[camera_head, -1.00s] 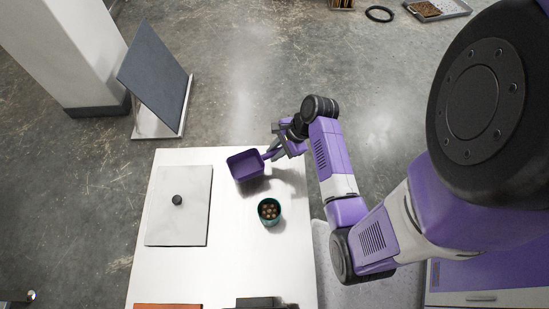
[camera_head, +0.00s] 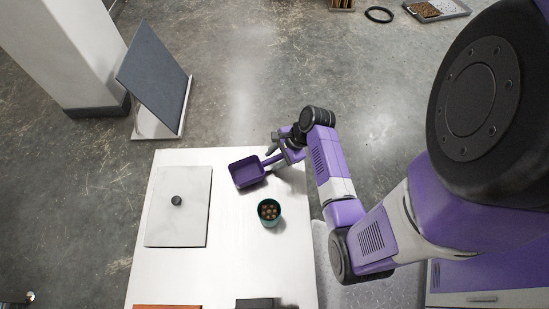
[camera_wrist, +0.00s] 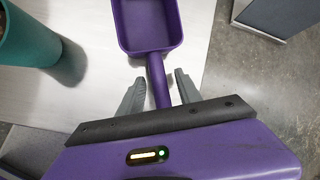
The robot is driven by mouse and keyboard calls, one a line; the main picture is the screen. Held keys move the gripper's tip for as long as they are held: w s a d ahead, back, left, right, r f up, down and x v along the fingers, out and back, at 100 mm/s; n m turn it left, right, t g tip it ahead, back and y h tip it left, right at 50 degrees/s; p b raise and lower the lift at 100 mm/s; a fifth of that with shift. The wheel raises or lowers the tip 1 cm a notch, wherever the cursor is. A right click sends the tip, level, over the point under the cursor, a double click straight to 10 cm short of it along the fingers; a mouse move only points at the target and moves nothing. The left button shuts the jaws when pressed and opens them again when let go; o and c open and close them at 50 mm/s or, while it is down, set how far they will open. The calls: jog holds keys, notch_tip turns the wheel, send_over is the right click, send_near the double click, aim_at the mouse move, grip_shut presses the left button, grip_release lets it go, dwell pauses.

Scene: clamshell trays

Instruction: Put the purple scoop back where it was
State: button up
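The purple scoop (camera_head: 247,174) lies at the far right part of the white table, its bowl towards the left and its handle pointing right to my gripper (camera_head: 281,151). In the wrist view the scoop's bowl (camera_wrist: 150,27) is ahead and its handle runs back between the two grey fingers of my gripper (camera_wrist: 158,88). The fingers are apart, one on each side of the handle, with a gap showing on both sides. The handle's end is hidden behind the gripper's body.
A green cup (camera_head: 269,219) with several brown balls stands just nearer than the scoop; it also shows in the wrist view (camera_wrist: 28,35). A dark block (camera_head: 257,303) is at the near edge.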

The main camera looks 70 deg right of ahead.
jog(key=v, duration=1.2)
jog(key=w+a+f+n+t+h, duration=0.1)
jog(key=w+a+n+t+h, duration=0.2)
jog(key=a+n, duration=1)
jog(key=s+a+r+n+t, duration=0.3)
jog(key=a+r+n, duration=0.3)
jog(key=r, duration=0.4)
jog(key=s+a+r+n+t+y, duration=0.1)
jog(key=s+a+r+n+t, duration=0.2)
jog(key=r, duration=0.8)
jog(key=s+a+n, duration=0.2)
jog(key=a+n, duration=0.2)
jog(key=shift+s+a+n+t+y+p, duration=0.2)
jog(key=shift+a+n+t+y+p, duration=0.1)
jog(key=shift+t+p, duration=0.1)
jog(key=shift+f, duration=0.1)
